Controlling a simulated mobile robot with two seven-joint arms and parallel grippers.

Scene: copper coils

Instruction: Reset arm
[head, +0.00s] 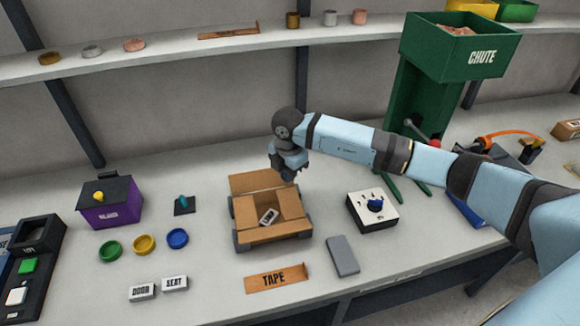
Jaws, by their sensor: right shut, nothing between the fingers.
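My right arm reaches in from the right across the table. My right gripper (288,174) is shut and empty, above the back right edge of an open cardboard box (262,236). Its fingertips are small in the picture and partly hidden by the wrist. A small pale labelled piece (268,216) lies inside the box. My left gripper is not in view.
A green chute (430,90) rises behind my arm. Coloured rings (143,244) and a purple box (110,208) are left. Bare table lies behind the cardboard box.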

